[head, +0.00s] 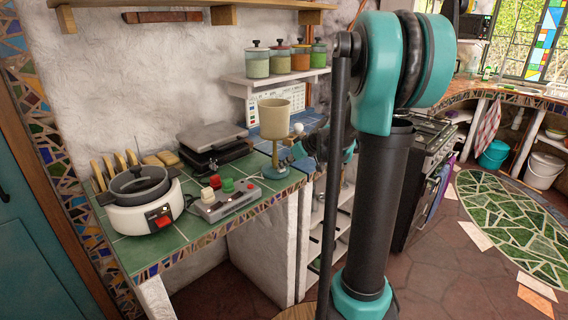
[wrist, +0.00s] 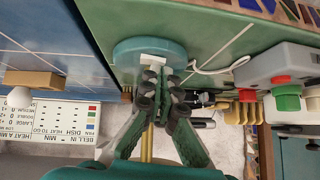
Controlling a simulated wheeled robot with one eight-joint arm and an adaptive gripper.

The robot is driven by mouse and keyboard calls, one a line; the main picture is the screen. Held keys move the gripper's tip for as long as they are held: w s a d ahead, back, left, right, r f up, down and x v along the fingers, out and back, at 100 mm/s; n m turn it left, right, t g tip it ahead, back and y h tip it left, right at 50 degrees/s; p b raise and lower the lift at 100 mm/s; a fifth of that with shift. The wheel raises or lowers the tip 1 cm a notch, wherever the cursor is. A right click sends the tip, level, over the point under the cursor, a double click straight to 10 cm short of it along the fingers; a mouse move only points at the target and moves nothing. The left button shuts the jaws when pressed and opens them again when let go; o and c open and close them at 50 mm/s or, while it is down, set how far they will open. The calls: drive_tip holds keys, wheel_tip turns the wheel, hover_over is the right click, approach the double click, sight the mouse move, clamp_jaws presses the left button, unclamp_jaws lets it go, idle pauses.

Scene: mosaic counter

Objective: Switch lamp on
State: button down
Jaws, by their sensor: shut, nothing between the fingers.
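The lamp (head: 275,122) has a beige shade, a thin stem and a round teal base. It stands upright on the green tiled counter in the head view. In the wrist view its teal base (wrist: 124,52) lies just beyond my fingertips, with a small white patch (wrist: 153,58) on it, partly behind the fingers. My gripper (wrist: 163,68) is shut and empty, its tips over the edge of the base. I cannot tell whether they touch it. In the head view my gripper (head: 298,150) is right beside the lamp stem, small and partly hidden. The lamp shows no clear glow.
A grey box with red, green and white buttons (head: 225,200) stands left of the lamp; it also shows in the wrist view (wrist: 280,65). A white cooker (head: 140,218), toast slices and a dark press (head: 212,150) fill the counter's left. A shelf (head: 270,80) with jars hangs above.

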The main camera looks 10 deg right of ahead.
drive_tip(key=shift+s+a+f, duration=0.1)
drive_tip(key=shift+f, duration=0.1)
idle(0.5)
drive_tip(key=shift+w+d+r, duration=0.15)
drive_tip(key=shift+w+d, duration=0.35)
drive_tip(key=shift+d, duration=0.2)
